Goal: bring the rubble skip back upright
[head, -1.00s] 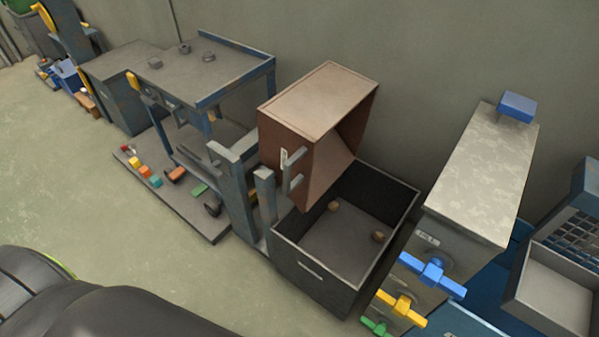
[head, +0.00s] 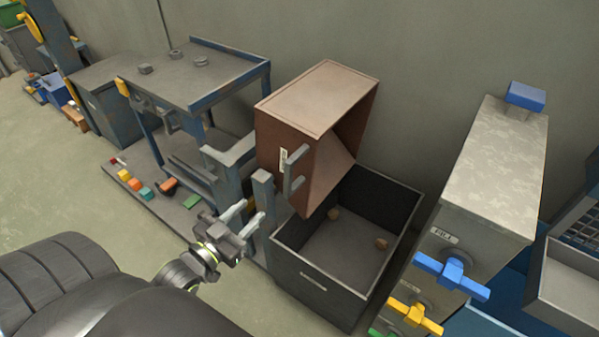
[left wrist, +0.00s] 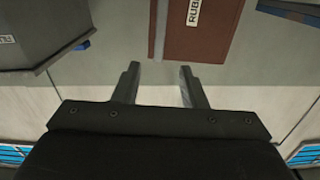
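The rubble skip (head: 315,100) is a red-brown box, tipped on its side on a grey stand (head: 263,200), its open mouth facing the dark bin (head: 325,292) below. A grey bar handle (head: 293,172) and a white label are on its near-left face. Its red panel (left wrist: 205,35) with a partly cut-off label also shows in the left wrist view. My left gripper (head: 245,215) is in front of the stand, below and left of the handle, apart from the skip. Its two fingers (left wrist: 159,83) are spread with nothing between them. My right gripper is not in view.
Two small brown lumps lie in the dark bin. A blue-framed bench (head: 190,75) stands left, with coloured blocks on a low platform (head: 175,205). A grey cabinet (head: 495,165) with blue and yellow valve handles stands right.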

